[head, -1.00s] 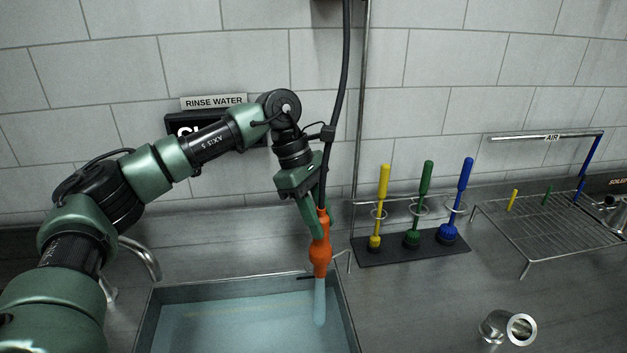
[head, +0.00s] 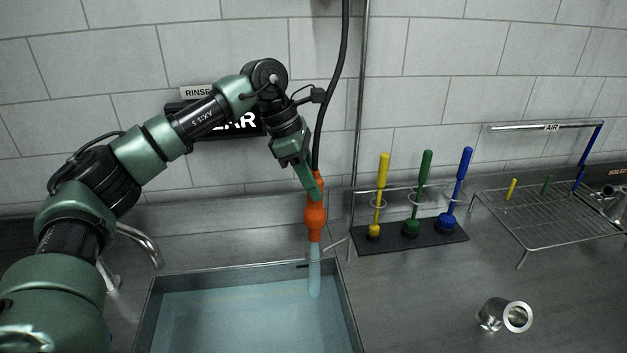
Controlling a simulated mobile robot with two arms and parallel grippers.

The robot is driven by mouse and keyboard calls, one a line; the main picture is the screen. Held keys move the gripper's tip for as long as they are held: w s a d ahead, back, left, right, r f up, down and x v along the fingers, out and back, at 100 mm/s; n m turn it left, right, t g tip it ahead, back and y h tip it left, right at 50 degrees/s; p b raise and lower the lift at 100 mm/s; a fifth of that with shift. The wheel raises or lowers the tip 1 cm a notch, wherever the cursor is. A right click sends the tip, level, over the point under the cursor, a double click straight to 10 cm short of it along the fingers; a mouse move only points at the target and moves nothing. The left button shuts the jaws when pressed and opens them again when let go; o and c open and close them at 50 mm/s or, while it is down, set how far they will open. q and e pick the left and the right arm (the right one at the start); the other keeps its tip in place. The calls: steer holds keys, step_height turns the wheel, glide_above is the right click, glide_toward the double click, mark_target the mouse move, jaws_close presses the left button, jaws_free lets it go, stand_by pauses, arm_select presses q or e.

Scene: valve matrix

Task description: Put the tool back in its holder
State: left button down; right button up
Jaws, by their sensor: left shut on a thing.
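My left gripper (head: 312,187) is shut on an orange spray tool (head: 315,217). The tool hangs nearly upright from a black hose (head: 343,70), above the back right part of the sink. A pale blue column (head: 314,272) extends down from its lower end; I cannot tell whether it is water or part of the tool. A thin metal bracket (head: 336,246) sticks out beside the tool, by a vertical metal pole (head: 358,120); I cannot tell whether it is the tool's holder. My right gripper is not in view.
The sink (head: 349,318) has pale blue water in it. Yellow (head: 382,172), green (head: 424,175) and blue (head: 462,175) brushes stand in a rack to the right. A wire drying rack (head: 545,225) and a metal cup (head: 503,315) are further right. Counter between is clear.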

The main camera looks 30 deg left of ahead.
mark_target(312, 216)
arm_select(q)
steer(key=shift+f+b, duration=1.75)
steer(key=shift+f, duration=1.15)
steer(key=shift+f+b, duration=1.05)
steer(key=shift+f, duration=0.7)
steer(key=shift+f+b, duration=0.35)
steer(key=shift+f, duration=0.05)
steer(key=c, duration=1)
jaws_free()
steer(key=shift+a+r, duration=0.2)
steer(key=shift+r, duration=0.25)
steer(key=b+v, duration=0.1)
steer(key=v, duration=0.5)
steer(key=shift+r+b, duration=0.35)
steer(key=shift+r, duration=0.05)
steer(key=shift+s+a+f, duration=0.1)
steer(key=shift+s, duration=0.1)
